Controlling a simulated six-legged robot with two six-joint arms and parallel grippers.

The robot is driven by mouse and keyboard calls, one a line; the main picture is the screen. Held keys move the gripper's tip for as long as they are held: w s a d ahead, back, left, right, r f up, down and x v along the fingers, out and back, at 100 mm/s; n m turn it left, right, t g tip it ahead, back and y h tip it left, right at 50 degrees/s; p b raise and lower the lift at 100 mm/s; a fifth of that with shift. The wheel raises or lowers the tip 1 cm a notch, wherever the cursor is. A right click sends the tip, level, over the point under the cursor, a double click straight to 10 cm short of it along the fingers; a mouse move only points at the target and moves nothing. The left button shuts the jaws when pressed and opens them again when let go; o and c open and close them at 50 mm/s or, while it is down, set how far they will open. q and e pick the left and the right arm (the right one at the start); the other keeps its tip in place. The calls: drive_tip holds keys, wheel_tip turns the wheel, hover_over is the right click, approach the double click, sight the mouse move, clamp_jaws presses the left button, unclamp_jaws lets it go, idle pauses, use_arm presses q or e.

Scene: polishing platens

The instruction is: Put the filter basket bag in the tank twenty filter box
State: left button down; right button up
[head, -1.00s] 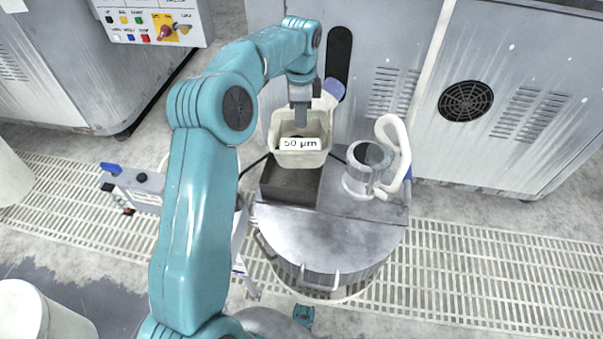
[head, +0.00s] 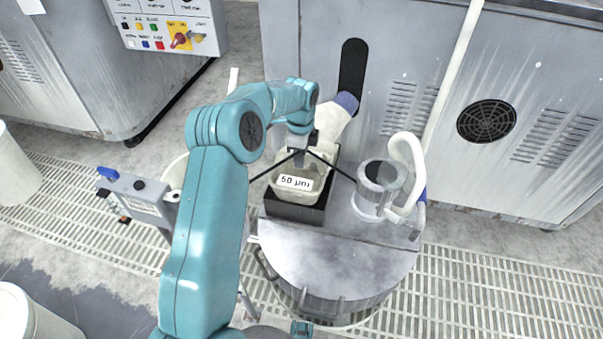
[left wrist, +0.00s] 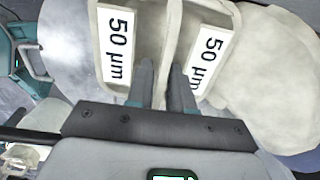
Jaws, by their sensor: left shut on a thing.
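The filter basket bag (head: 294,182) is a cream basket with a "50 µm" label, and its labelled panels fill the left wrist view (left wrist: 150,50). My left gripper (head: 299,155) is shut on it, with the fingers (left wrist: 163,80) at the wall between two labels. The dark open filter box (head: 318,214) is on the grey tank (head: 340,255). The basket sits down inside the box opening, upright or slightly tilted; whether it touches the bottom is hidden. A small part of what may be my right gripper (head: 301,328) shows at the bottom edge; its jaws are unclear.
A grey pump with a white hose (head: 379,185) stands on the tank lid to the right of the box. Grey machine cabinets (head: 520,110) stand behind. Floor grating (head: 490,290) lies to the right.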

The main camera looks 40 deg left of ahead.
sight(301, 171)
use_arm(q)
wheel_tip(301, 171, down, 6)
drive_tip(key=shift+w+r+b, duration=0.1)
drive_tip(key=shift+b, duration=0.85)
drive_tip(key=shift+r, duration=0.1)
drive_tip(key=c, duration=1.4)
unclamp_jaws()
drive_tip(key=shift+f, duration=0.2)
drive_tip(key=o, duration=0.4)
wheel_tip(301, 171, up, 12)
drive_tip(key=p, duration=0.4)
drive_tip(key=shift+r, duration=0.2)
